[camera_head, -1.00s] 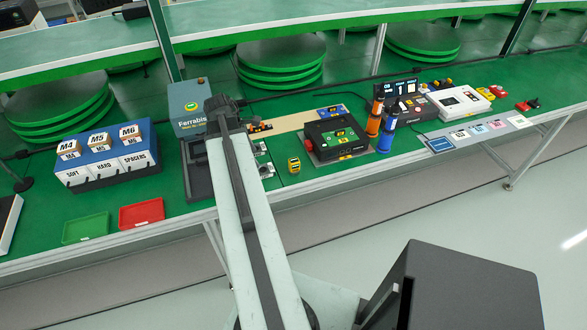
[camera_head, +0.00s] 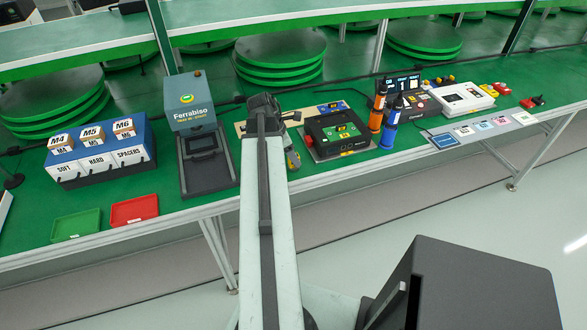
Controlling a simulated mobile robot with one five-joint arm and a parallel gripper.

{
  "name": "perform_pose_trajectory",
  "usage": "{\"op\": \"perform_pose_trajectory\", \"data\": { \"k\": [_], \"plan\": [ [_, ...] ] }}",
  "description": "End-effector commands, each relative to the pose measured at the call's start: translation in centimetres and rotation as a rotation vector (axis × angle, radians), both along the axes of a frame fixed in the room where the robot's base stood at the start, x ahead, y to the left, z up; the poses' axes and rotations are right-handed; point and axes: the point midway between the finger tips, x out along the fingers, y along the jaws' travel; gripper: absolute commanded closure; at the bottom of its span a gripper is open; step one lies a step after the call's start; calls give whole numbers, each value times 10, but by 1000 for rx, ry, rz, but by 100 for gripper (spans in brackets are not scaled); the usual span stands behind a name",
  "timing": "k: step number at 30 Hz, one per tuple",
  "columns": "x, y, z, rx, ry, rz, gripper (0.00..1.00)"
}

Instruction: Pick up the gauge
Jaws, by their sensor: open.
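A small yellow and dark object (camera_head: 293,160), which looks like the gauge, stands on the green bench just right of my arm. It is partly hidden, and its details are too small to read. My gripper (camera_head: 272,108) is at the far end of my arm, above the bench and just left of the black box. It is open, and I see nothing held in it. My own arm hides most of its fingers and the bench below, so I cannot tell the exact gap to the gauge.
A black box (camera_head: 330,146) with a green top sits right of the gauge, with orange (camera_head: 377,112) and blue (camera_head: 391,126) bottles beyond. The Ferrabiso machine (camera_head: 190,112) stands left of my arm. Red (camera_head: 134,210) and green (camera_head: 76,225) trays lie at front left.

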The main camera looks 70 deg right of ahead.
Motion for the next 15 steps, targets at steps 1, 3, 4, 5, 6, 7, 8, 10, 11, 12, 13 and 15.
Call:
{"op": "perform_pose_trajectory", "data": {
  "k": [1,3,4,5,6,7,8,10,11,12,13,15],
  "plan": [
    [-3,-3,-17,0,0,-1,45],
    [-5,-5,-22,0,0,-1,45],
    [-6,-5,-22,0,0,0,45],
    [-6,-5,-21,0,0,0,45],
    [-6,-5,-20,0,0,0,45],
    [-6,-5,-19,0,0,0,45],
    [-6,-5,-18,0,0,0,45],
    [-6,-5,-18,0,0,0,48],
    [-6,-5,-18,0,0,0,57],
    [-6,-5,-18,0,0,0,68],
    [-6,-5,-18,0,0,-1,76],
    [-6,-5,-18,0,0,-1,96]
  ]
}}
